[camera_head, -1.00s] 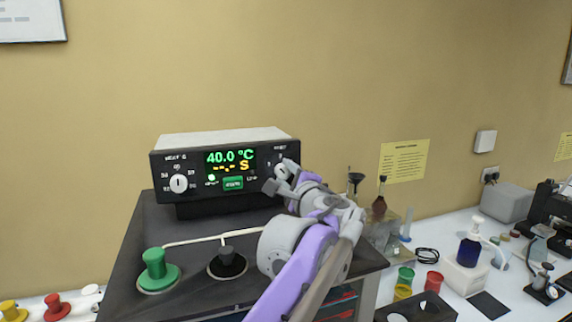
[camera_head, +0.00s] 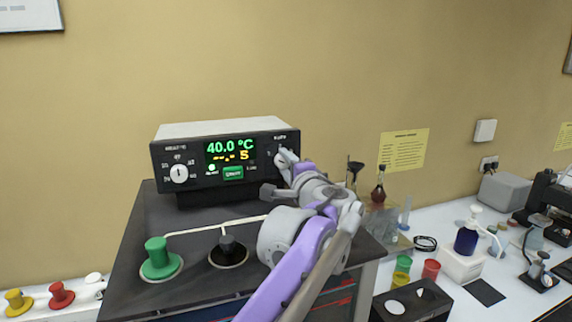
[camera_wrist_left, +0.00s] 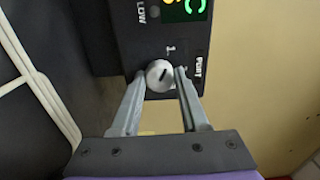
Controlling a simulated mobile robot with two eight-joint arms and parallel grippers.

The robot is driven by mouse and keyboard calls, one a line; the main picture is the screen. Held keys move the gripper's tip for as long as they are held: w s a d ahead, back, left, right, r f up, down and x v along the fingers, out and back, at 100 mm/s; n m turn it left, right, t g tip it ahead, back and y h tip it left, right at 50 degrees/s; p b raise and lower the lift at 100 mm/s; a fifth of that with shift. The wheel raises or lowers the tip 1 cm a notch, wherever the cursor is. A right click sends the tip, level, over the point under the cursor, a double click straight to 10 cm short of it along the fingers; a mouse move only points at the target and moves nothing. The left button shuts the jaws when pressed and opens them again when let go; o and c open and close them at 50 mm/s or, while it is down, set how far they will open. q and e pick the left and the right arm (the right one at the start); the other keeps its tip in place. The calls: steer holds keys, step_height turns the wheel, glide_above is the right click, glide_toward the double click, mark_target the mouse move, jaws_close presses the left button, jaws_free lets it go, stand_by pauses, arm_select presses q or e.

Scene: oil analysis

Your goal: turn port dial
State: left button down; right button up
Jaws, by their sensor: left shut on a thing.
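The black control box (camera_head: 160,158) stands on the dark bench top against the wall. Its display (camera_head: 229,150) reads 40.0 °C in green, with yellow dashes and an S below. The port dial is a small silver knob with a dark pointer line; it shows in the left wrist view (camera_wrist_left: 160,74) beside the PORT label. My left gripper (camera_head: 284,160) is at the right end of the box's front. In the left wrist view its two fingers (camera_wrist_left: 163,76) are shut on the dial, one on each side. In the head view the gripper largely hides the dial. My right gripper is out of view.
A white heating dial (camera_head: 179,173) is at the box's left end. A green knob (camera_head: 157,257) and a black knob (camera_head: 228,250) stand on the bench in front. Flasks (camera_head: 379,186), coloured cups (camera_head: 402,271) and a pump bottle (camera_head: 467,238) are on the right.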

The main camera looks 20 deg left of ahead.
arm_select(q)
steer(key=shift+c, duration=2.1)
jaws_free()
steer(key=b+v, duration=0.1)
steer(key=v, duration=0.9)
steer(key=shift+s+d, duration=0.25)
steer(key=shift+s, duration=0.1)
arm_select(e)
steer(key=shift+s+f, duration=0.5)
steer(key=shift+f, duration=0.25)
arm_select(q)
steer(key=shift+f, duration=0.1)
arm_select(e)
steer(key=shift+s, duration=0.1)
